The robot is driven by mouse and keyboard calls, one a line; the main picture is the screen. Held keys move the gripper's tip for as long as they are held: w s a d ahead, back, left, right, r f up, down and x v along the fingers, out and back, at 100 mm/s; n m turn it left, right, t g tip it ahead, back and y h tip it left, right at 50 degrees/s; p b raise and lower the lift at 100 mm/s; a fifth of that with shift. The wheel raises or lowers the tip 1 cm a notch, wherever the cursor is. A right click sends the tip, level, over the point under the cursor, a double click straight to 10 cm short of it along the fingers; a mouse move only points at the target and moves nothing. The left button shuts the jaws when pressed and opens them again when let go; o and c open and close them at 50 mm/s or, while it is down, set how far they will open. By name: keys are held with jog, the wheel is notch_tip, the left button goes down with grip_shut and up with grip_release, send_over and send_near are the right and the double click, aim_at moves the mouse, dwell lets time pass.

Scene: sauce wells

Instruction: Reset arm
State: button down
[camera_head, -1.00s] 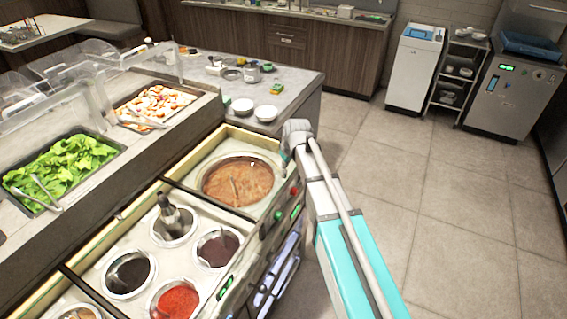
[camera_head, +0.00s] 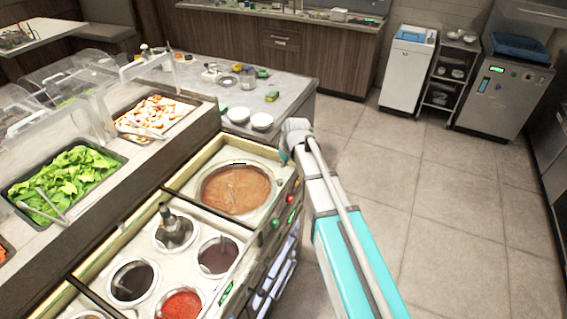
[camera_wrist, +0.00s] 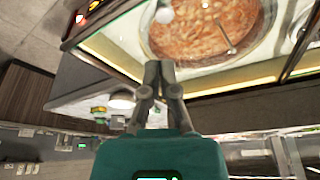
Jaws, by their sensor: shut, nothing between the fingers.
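My gripper (camera_wrist: 158,80) shows in the wrist view with its fingers together and nothing between them. Its fingertips appear near the edge of the large round well of orange-brown sauce (camera_wrist: 203,35); the height above it cannot be told. In the head view my arm reaches along the right side of the counter, and the gripper itself is hidden there. The large well (camera_head: 234,190) has a thin utensil standing in it. Smaller wells hold dark sauce (camera_head: 131,280), brown sauce (camera_head: 217,256) and red sauce (camera_head: 181,305). Another well holds a dark-handled utensil (camera_head: 172,229).
A tray of lettuce (camera_head: 70,176) and a tray of pale and orange food (camera_head: 152,114) sit left, behind clear guards. Two white bowls (camera_head: 262,121) stand on the grey table behind. Open tiled floor (camera_head: 450,220) lies to the right of my arm.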

dwell(0.4)
jog(key=s+d+f+m+g+h, duration=0.1)
jog(key=s+d+m, duration=0.6)
jog(key=s+d, duration=1.2)
jog(key=shift+s+m+g+h, duration=0.3)
jog(key=shift+s+g+h, duration=0.4)
jog(key=shift+s+g, duration=0.35)
dwell(0.7)
